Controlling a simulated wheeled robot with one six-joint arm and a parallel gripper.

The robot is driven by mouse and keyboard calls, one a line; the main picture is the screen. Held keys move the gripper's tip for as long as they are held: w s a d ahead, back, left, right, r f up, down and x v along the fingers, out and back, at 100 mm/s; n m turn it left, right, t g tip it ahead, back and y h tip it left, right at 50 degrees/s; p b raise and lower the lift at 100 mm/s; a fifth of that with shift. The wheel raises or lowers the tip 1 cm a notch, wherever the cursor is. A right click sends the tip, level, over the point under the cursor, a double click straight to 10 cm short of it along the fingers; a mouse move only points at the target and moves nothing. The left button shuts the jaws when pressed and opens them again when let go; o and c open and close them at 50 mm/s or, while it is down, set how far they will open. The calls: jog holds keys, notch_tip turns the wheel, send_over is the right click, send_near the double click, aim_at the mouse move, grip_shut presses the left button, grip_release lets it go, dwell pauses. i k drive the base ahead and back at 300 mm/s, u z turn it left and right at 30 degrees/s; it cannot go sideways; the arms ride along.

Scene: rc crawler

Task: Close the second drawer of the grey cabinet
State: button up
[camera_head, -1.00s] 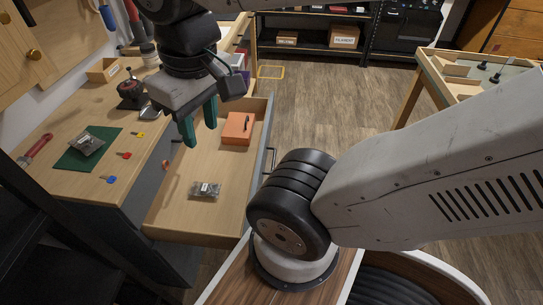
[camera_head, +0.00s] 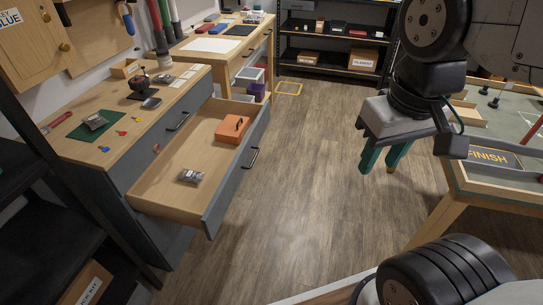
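The grey cabinet (camera_head: 121,182) stands at the left with a light wood top. One of its drawers (camera_head: 160,190) is pulled well out, below a shut drawer front with a dark handle (camera_head: 178,121). The open drawer has a grey front (camera_head: 232,172) with a dark bar handle (camera_head: 251,158). An orange box (camera_head: 232,129) and a small grey packet (camera_head: 191,176) lie inside. My gripper (camera_head: 381,165) points down, open and empty, to the right of the drawer front and apart from it. Its two green fingers are spread.
The wood floor (camera_head: 300,190) is clear before the drawer. A table with a "FINISH" board (camera_head: 490,157) stands at the right. Keys, a green mat (camera_head: 88,125) and a small bin (camera_head: 125,68) are on the cabinet top. Black shelving (camera_head: 330,45) stands at the back.

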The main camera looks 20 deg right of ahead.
aim_at(204, 206)
jog(key=z, duration=0.3)
jog(key=i, duration=1.25)
jog(key=z, duration=0.35)
jog(key=k, duration=0.65)
jog(key=u, duration=1)
jog(key=i, duration=0.4)
jog(key=z, duration=0.2)
